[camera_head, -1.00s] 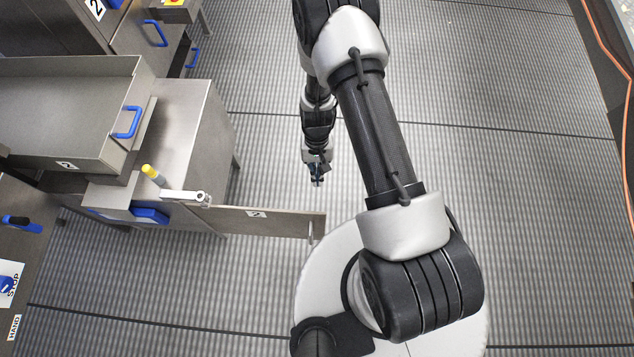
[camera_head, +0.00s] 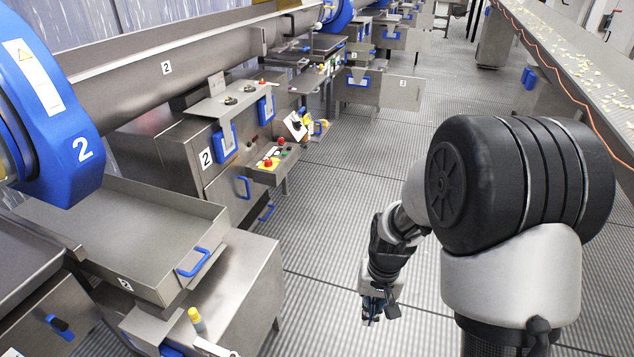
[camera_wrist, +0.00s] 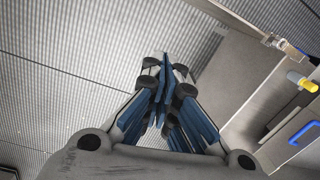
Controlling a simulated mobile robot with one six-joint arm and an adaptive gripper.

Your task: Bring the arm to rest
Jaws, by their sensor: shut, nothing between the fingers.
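My gripper (camera_head: 374,314) hangs from my arm above the ridged floor in the head view, pointing down. In the wrist view my gripper (camera_wrist: 165,65) shows its blue-padded fingers with the tips together and nothing between them. My arm is bent, with its large black joint close to the head camera at the right. My gripper is apart from the machines and touches nothing that I can see.
A steel tray with a blue handle (camera_head: 194,261) and a cabinet with a yellow-tipped lever (camera_head: 196,318) stand left of my gripper. A blue drum end (camera_head: 50,105) marked 2 is at the far left. A conveyor (camera_head: 580,70) runs at upper right. The floor (camera_head: 330,240) between is clear.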

